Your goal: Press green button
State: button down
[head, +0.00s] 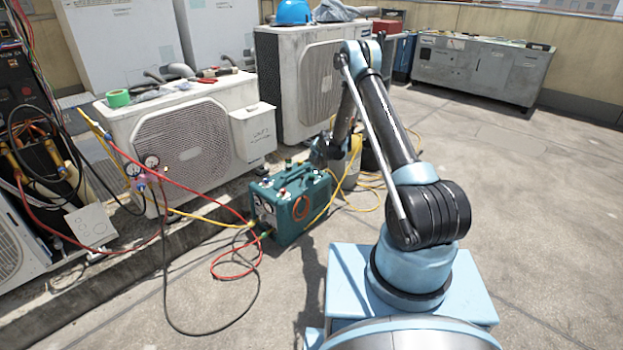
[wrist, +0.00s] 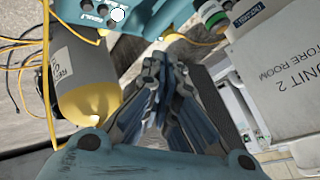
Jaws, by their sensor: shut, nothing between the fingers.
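I cannot make out a green button for certain in either view. A teal machine (head: 305,217) with gauges and hose fittings stands on the ground in the head view. Part of it (wrist: 90,12) shows at the top left of the wrist view, with a small white disc on it. My gripper (head: 323,152) is above the machine's right rear end in the head view, small and partly blurred into the background. In the wrist view my gripper (wrist: 162,64) has its fingers together with nothing between them.
A grey and yellow cylinder (wrist: 85,75) is left of my fingers. A condenser labelled Unit 2 (wrist: 275,55) is to the right. Another condenser (head: 185,145) carries green tape (head: 118,98). Red and yellow hoses (head: 215,187) cross the ground. The right floor (head: 530,210) is clear.

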aim_at(313, 175)
jog(key=shift+f, duration=4.35)
jog(key=shift+f, duration=0.1)
jog(key=shift+s+f, duration=0.1)
jog(key=shift+f, duration=0.2)
jog(key=shift+f, duration=0.75)
jog(key=shift+r, duration=1.2)
jog(key=shift+r, duration=2.5)
